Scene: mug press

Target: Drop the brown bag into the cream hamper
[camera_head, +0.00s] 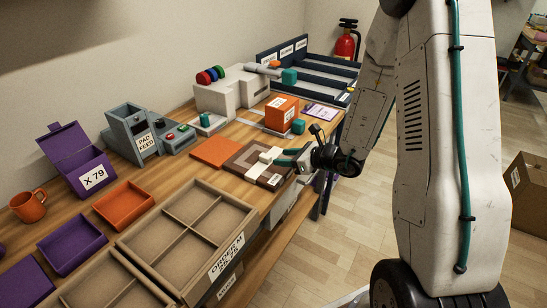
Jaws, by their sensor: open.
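I cannot make out a brown bag or a cream hamper for certain in the head view. My gripper (285,159) is open at the table's right edge, pointing left over a brown square piece (238,165) with a pale centre. The fingers hide part of that piece, and I cannot tell if they touch it. A pale edge (350,298) shows low by my base; too little of it is visible to name it.
Wooden trays (190,235), an orange tray (124,205) and a purple box (78,162) fill the near left table. A grey pad feeder (145,135), white press (232,94) and orange block (281,113) stand farther back. A cardboard box (530,195) is on the right floor.

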